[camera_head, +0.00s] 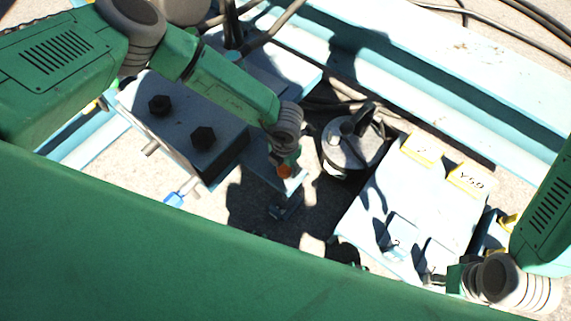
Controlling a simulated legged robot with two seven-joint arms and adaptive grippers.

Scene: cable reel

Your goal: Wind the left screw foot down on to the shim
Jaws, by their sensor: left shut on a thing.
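My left gripper (285,163) is at the end of the green arm in the middle of the view. It is shut on a small orange-red piece, which looks like the top of the left screw foot (285,171), at the end of a light-blue plate (262,168). Below the plate, in dark shadow, a small blue piece (287,207) shows near the ground. I cannot tell whether it is the foot or the shim, or whether the two touch. My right gripper (432,277) is at the lower right by the pale panel; its fingers are dark and unclear.
A grey block with two black bolts (203,138) stands left of my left gripper. A dark round reel-like part (352,147) stands to its right. A pale panel (415,195) with yellow labels lies further right. Light-blue rails (420,80) and dark cables (535,14) run behind.

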